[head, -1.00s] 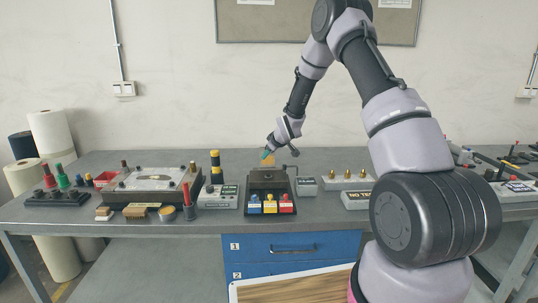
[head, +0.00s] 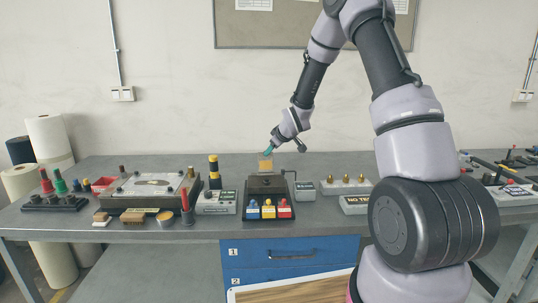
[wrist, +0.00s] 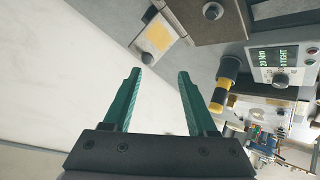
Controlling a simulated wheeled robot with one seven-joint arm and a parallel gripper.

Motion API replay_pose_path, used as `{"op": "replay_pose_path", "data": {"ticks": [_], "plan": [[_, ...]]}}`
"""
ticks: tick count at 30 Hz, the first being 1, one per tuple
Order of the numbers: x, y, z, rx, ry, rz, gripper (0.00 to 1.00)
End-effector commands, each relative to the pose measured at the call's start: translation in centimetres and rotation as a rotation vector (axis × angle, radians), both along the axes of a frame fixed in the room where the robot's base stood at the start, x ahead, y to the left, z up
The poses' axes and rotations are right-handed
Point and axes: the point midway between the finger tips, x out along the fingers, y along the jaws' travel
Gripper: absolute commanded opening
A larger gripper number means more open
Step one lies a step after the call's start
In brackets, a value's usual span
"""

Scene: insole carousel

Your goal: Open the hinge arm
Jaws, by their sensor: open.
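A dark block-shaped fixture (head: 266,184) stands on a black tray near the bench's middle. A small plate with a yellow-orange face (head: 265,165) stands up at the fixture's back edge. I take this plate for the hinge arm, but its hinge is not clear. In the wrist view the plate (wrist: 158,38) juts from the dark block (wrist: 205,20) and has a small round knob at its outer corner. My gripper (head: 268,152) is open and empty, just above the plate. In the wrist view its teal fingers (wrist: 158,76) are apart, the left tip close to the knob; contact cannot be told.
A black-and-yellow post (head: 214,172) and a display box (head: 216,202) stand to the left. A small grey box (head: 305,191) stands to the right. The bench behind is clear.

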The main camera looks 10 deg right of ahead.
Motion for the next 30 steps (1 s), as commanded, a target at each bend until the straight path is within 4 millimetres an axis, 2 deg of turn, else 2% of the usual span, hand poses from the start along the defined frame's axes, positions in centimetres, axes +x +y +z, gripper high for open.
{"op": "replay_pose_path", "data": {"ticks": [6,15,17,18,20,23,26,30], "plan": [[-1.7,-0.3,1.6,0.000,-0.002,0.002,0.58],[-1.8,-0.4,1.7,-0.001,-0.001,0.002,0.58],[-1.9,-0.4,1.8,0.000,-0.001,0.001,0.35],[-1.9,-0.5,2.1,0.001,-0.001,-0.003,0.20],[-2.3,-0.7,2.9,0.005,0.003,-0.017,0.00],[-3.6,-1.5,5.7,0.022,0.018,-0.066,0.00],[-6.0,-2.6,9.5,0.055,0.046,-0.146,0.00],[-10.7,-4.1,14.7,0.121,0.092,-0.273,0.00]]}}
